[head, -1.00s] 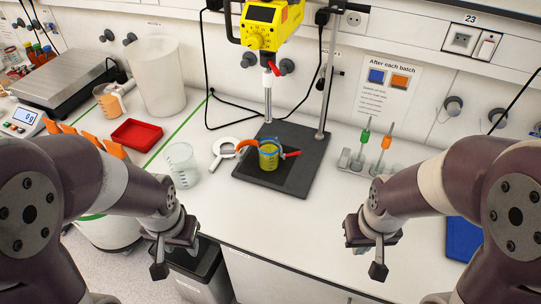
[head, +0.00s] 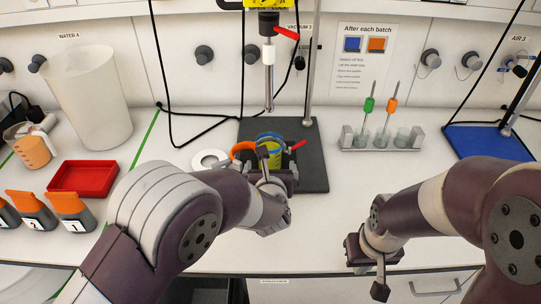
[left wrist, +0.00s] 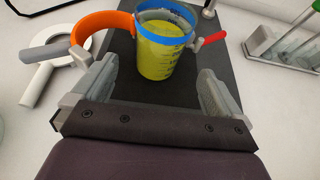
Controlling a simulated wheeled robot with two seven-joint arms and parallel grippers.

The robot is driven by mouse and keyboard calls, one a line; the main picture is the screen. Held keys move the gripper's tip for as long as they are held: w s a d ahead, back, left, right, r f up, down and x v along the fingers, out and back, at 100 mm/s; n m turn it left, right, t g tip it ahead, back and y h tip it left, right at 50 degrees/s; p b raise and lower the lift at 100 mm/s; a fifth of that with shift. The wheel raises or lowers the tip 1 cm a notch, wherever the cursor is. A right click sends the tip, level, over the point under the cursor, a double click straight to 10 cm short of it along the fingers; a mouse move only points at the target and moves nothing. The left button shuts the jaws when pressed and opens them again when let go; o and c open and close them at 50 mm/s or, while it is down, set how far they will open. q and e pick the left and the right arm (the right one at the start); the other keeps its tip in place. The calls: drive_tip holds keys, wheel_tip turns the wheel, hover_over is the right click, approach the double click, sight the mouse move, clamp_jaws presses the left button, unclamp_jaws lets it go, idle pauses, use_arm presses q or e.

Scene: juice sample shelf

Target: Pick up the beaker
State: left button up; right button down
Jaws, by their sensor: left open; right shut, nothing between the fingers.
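The beaker (head: 272,152), with yellow-green liquid and a blue band around its rim, stands on the dark stand base (head: 313,165). It also shows in the left wrist view (left wrist: 157,60), with an orange curved piece (left wrist: 92,30) at its left and a red-tipped piece (left wrist: 213,40) at its right. My left gripper (head: 276,172) is open in front of the beaker. In the left wrist view its two fingers (left wrist: 155,92) are spread, with the beaker beyond and between them. In the head view it hides the beaker's lower part. My right gripper (head: 368,264) is shut and empty over the front edge.
A mixer shaft (head: 268,85) hangs behind the beaker. A white ring (head: 208,160) lies to its left. A red tray (head: 84,179) and numbered bottles (head: 70,210) stand at left. A rack (head: 382,138) with green and orange tools stands right. The bench front right of the base is clear.

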sight(270, 164)
use_arm(q)
drive_tip(key=x, duration=0.5)
drive_tip(key=p+x, duration=0.1)
drive_tip(key=x, duration=0.1)
drive_tip(key=shift+w+a+f, duration=0.1)
drive_tip(key=shift+w+f, duration=0.15)
drive_tip(key=shift+f, duration=0.2)
drive_tip(key=shift+s+r, duration=0.1)
drive_tip(key=c, duration=1.3)
